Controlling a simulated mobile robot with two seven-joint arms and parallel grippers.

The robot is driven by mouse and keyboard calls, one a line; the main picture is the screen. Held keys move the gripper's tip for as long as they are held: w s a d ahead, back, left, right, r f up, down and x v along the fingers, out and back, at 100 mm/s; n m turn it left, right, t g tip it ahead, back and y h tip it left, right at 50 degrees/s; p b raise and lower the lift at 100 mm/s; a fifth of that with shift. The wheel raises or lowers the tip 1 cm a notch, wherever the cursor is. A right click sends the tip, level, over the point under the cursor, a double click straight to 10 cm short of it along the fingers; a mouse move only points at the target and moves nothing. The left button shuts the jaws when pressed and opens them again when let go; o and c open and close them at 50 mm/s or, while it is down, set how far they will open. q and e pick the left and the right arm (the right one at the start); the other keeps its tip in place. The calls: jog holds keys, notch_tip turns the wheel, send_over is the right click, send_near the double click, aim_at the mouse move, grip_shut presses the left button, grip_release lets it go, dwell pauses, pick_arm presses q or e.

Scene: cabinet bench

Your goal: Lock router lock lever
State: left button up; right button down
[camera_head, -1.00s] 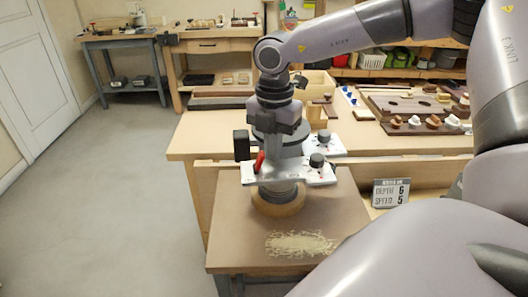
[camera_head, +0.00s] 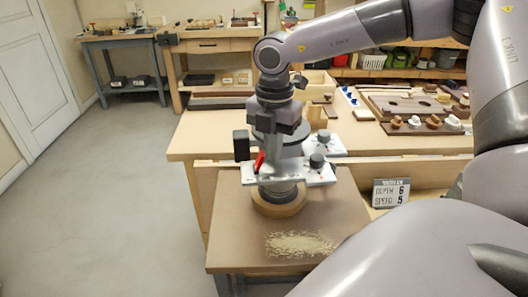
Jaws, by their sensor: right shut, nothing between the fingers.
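The router (camera_head: 287,168) has a pale metal base plate and a grey motor body. It stands upright on a round wooden piece (camera_head: 278,203) on the brown board (camera_head: 230,225). Its red lock lever (camera_head: 259,161) sticks up at the front left of the body. A black handle (camera_head: 241,145) is at its left and a dark knob (camera_head: 317,160) at its right. My right gripper (camera_head: 274,125) points down at the router's top, just above and behind the lever. It is shut and empty; its fingertips are hard to separate from the router body. My left gripper is not in view.
A sign (camera_head: 391,192) with depth 6 and speed 5 stands at the right. A pile of sawdust (camera_head: 299,244) lies on the board in front. The workbench (camera_head: 205,135) behind holds trays and wooden parts. My right arm fills the right side. The floor at left is clear.

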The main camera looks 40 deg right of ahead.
jog(key=shift+w+a+b, duration=0.6)
jog(key=shift+a+b, duration=0.05)
jog(key=shift+a, duration=0.2)
jog(key=shift+d+r, duration=0.1)
jog(key=shift+r, duration=0.1)
jog(key=shift+s+d+r+p, duration=0.2)
jog(key=shift+d+r+p, duration=0.05)
jog(key=shift+r, duration=0.2)
jog(key=shift+s+d+r+p, duration=0.15)
jog(key=shift+d+r+p, duration=0.05)
jog(key=shift+r, duration=0.2)
notch_tip(320, 180, up, 7)
jog(key=p, duration=0.3)
dwell(0.5)
jog(key=shift+s+f, duration=0.1)
dwell(0.5)
